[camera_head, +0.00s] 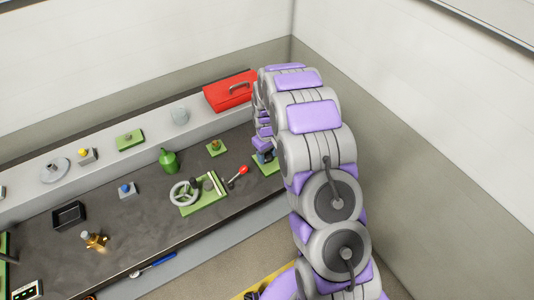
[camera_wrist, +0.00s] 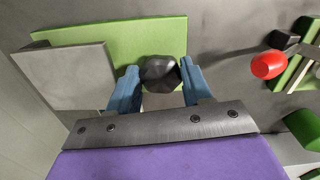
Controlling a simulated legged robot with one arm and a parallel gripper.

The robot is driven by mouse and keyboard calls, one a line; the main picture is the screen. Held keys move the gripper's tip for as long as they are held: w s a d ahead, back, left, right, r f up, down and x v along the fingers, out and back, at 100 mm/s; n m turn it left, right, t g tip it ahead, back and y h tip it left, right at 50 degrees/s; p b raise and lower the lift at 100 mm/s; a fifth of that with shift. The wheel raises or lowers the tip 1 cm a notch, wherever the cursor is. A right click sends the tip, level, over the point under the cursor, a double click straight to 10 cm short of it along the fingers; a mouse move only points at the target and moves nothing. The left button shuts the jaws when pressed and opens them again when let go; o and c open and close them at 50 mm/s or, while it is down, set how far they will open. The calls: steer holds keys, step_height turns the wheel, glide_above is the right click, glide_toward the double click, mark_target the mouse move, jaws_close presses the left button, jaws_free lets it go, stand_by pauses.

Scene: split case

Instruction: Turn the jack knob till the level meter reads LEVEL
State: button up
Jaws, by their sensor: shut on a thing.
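The black jack knob (camera_wrist: 158,72) shows in the wrist view in front of a green plate (camera_wrist: 150,32). My gripper (camera_wrist: 159,80) has its two blue fingers on either side of the knob and is shut on it. In the head view my gripper (camera_head: 264,156) is partly hidden by my arm, over a green plate (camera_head: 268,168) at the right end of the bench. A grey box-like panel (camera_wrist: 70,75) stands left of the knob in the wrist view. I cannot make out a level meter reading in either view.
A red-knobbed lever (camera_head: 238,177) and a green plate with a handwheel (camera_head: 205,197) are left of my gripper. The lever's red knob also shows in the wrist view (camera_wrist: 268,65). A red toolbox (camera_head: 228,92) stands behind. A lit panel (camera_head: 27,290) is at lower left.

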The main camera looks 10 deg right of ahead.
steer(key=m+p, duration=0.2)
steer(key=m, duration=0.4)
steer(key=shift+a+r, duration=0.1)
steer(key=shift+r, duration=0.05)
steer(key=m, duration=0.6)
steer(key=shift+w+a+p, duration=0.15)
steer(key=shift+p, duration=0.2)
steer(key=shift+m, duration=0.3)
steer(key=o, duration=0.8)
steer(key=shift+c, duration=0.2)
step_height(320, 180, up, 17)
steer(key=p, duration=0.1)
